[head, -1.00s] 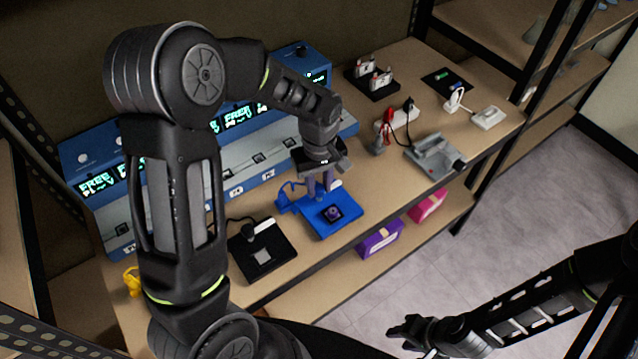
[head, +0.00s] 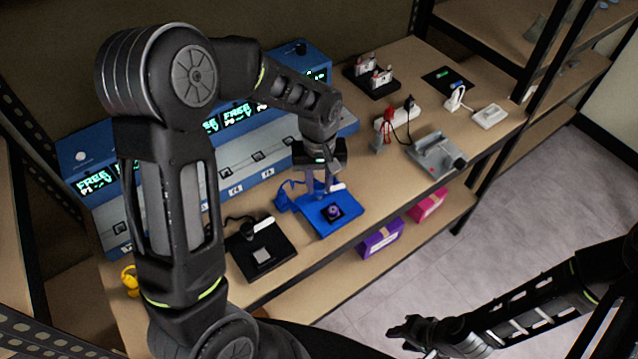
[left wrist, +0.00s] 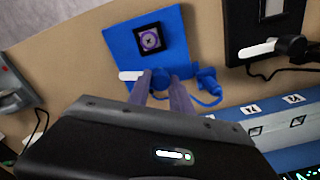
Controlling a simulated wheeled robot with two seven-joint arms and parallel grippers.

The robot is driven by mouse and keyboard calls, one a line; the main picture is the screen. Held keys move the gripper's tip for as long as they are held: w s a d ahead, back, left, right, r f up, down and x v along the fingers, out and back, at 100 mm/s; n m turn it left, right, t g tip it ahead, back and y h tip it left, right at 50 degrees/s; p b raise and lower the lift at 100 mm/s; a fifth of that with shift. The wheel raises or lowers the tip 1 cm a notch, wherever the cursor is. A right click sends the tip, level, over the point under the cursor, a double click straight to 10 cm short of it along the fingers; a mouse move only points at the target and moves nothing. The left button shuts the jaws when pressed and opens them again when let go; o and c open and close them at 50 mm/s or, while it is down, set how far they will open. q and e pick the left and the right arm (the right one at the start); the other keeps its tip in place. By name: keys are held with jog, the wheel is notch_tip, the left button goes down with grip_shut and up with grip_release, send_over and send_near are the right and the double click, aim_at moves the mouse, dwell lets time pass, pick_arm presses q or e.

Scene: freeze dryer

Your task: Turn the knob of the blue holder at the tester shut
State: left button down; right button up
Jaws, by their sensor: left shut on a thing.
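The blue holder (head: 346,216) lies flat on the bench in front of the blue tester (head: 265,160). A dark square piece with a purple round centre (head: 333,211) sits on it. In the left wrist view the blue holder (left wrist: 172,28) has a white lever (left wrist: 131,75) at its edge, beside a blue knob (left wrist: 161,75). My left gripper (head: 324,190) points down at the holder's rear edge. Its fingers (left wrist: 162,82) are shut on the knob, which they partly cover. My right gripper (head: 408,330) hangs over the floor, away from the bench; its jaws are too small and dark to judge.
A black holder (head: 262,256) lies left of the blue one, and a grey holder (head: 434,153) to the right. A power strip (head: 395,122) with red and black plugs stands behind it. Purple (head: 380,239) and pink boxes (head: 429,204) sit on the lower shelf.

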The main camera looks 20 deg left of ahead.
pick_arm(q)
jog(key=m+b, duration=0.1)
jog(key=m, duration=0.2)
jog(key=shift+m, duration=0.3)
jog(key=m, duration=0.3)
jog(key=shift+m, duration=0.3)
jog(key=m, duration=0.3)
jog(key=shift+m+b, duration=0.4)
jog(key=shift+m, duration=1.9)
jog(key=c, duration=1.2)
grip_release()
jog(key=shift+o, duration=0.2)
jog(key=shift+r, duration=0.1)
